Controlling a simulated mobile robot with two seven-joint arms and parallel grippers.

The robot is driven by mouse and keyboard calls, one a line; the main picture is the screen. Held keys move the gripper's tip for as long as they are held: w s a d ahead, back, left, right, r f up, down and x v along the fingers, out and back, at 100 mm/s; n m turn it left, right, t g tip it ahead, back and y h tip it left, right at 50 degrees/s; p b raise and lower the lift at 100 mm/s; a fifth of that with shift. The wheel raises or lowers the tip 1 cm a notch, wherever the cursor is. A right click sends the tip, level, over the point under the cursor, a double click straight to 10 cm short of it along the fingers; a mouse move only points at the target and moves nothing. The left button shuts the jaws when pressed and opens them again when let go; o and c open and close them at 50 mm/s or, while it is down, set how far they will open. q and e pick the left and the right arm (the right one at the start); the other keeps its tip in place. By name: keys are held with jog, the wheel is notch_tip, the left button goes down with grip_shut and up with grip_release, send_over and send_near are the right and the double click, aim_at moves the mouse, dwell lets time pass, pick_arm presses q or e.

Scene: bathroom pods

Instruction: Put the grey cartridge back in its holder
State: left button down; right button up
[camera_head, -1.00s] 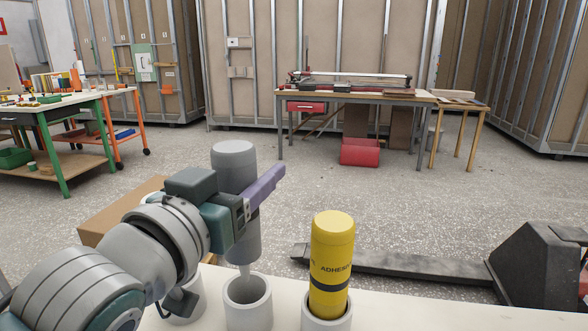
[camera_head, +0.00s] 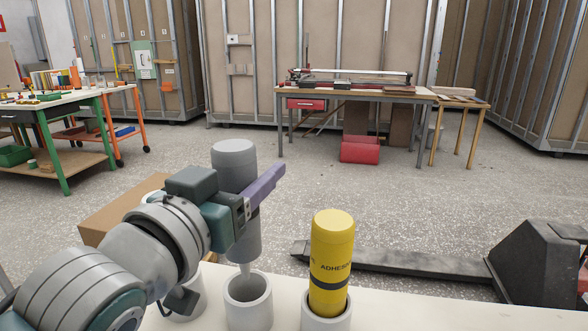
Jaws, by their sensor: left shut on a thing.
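The grey cartridge (camera_head: 235,158) is upright in my left gripper (camera_head: 250,195), which is shut on it. Its narrow nozzle points down at the mouth of the middle grey holder (camera_head: 248,309); the tip is at or just inside the rim, and I cannot tell exactly which. A yellow adhesive cartridge (camera_head: 331,258) stands in the holder on the right (camera_head: 327,322). Another holder (camera_head: 184,304) on the left is partly hidden by my left arm. My right gripper is not in view.
The holders stand on a pale bench top (camera_head: 420,312), clear to the right. A cardboard box (camera_head: 115,225) is behind my left arm. A dark pallet jack (camera_head: 530,265) stands beyond the bench. Work tables (camera_head: 360,93) are farther back.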

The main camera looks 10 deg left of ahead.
aim_at(253, 225)
pick_arm(q)
jog(key=shift+r, duration=0.1)
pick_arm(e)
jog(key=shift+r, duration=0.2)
pick_arm(q)
jog(key=shift+f+b, duration=2.95)
jog(key=shift+f, duration=0.9)
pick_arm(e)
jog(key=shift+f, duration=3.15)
pick_arm(q)
jog(key=shift+c, duration=0.5)
grip_release()
jog(key=shift+f, duration=0.1)
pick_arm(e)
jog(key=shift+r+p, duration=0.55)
pick_arm(q)
jog(key=s+a, duration=0.2)
jog(key=s, duration=0.7)
jog(key=shift+s, duration=0.35)
